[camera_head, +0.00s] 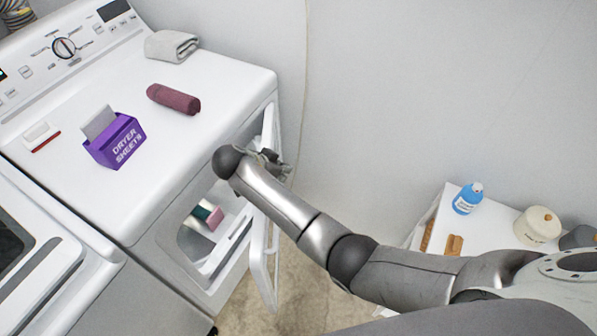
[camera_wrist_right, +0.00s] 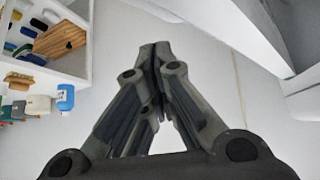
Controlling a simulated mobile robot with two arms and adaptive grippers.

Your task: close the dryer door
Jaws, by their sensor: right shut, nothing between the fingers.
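The white dryer (camera_head: 185,215) stands at the left in the head view. Its front opening shows, with items visible inside it. The white dryer door (camera_head: 262,262) is open and swung out to the right of the opening. My right gripper (camera_head: 275,160) is at the upper part of the door, beside the dryer's right front edge, partly hidden by my wrist. In the right wrist view the right gripper (camera_wrist_right: 155,50) is shut and its fingers hold nothing. I cannot tell if it touches the door. My left gripper is not in view.
On the dryer lie a purple dryer sheets box (camera_head: 115,140), a maroon rolled cloth (camera_head: 173,99) and a grey folded towel (camera_head: 171,46). A white shelf (camera_head: 455,200) with a blue bottle (camera_head: 467,199) stands at the right. Floor shows between dryer and shelf.

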